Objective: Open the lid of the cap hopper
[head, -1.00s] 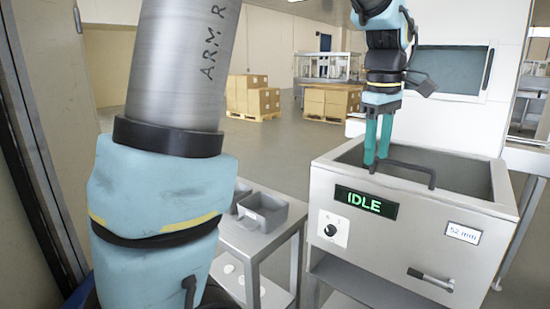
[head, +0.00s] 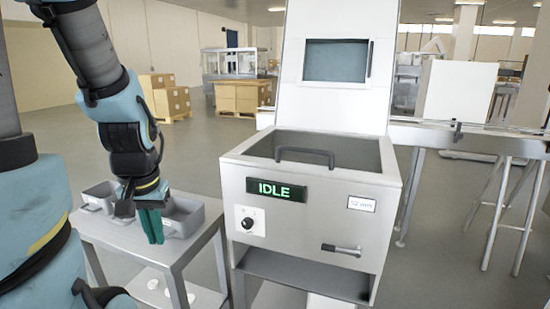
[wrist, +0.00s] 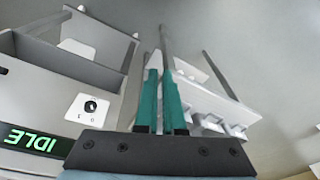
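The cap hopper (head: 315,215) is a grey metal box with a green IDLE display (head: 282,190), a knob and a small lever on its front. Its dark top panel (head: 355,152) lies flat within the rim, with a black bar handle (head: 305,151) along its front; this looks like the lid, lying down. My gripper (head: 151,226) points down to the left of the hopper, away from the handle. Its teal fingers are together and empty. In the wrist view the fingers (wrist: 161,100) have the hopper's front (wrist: 60,85) on their left; the handle is not visible there.
A side table (head: 165,256) with grey bins (head: 185,217) stands left of the hopper, close to my gripper. A tall white panel with a dark window (head: 337,60) rises behind the hopper. A conveyor (head: 470,140) runs to the right. Cartons on pallets (head: 240,97) stand far back.

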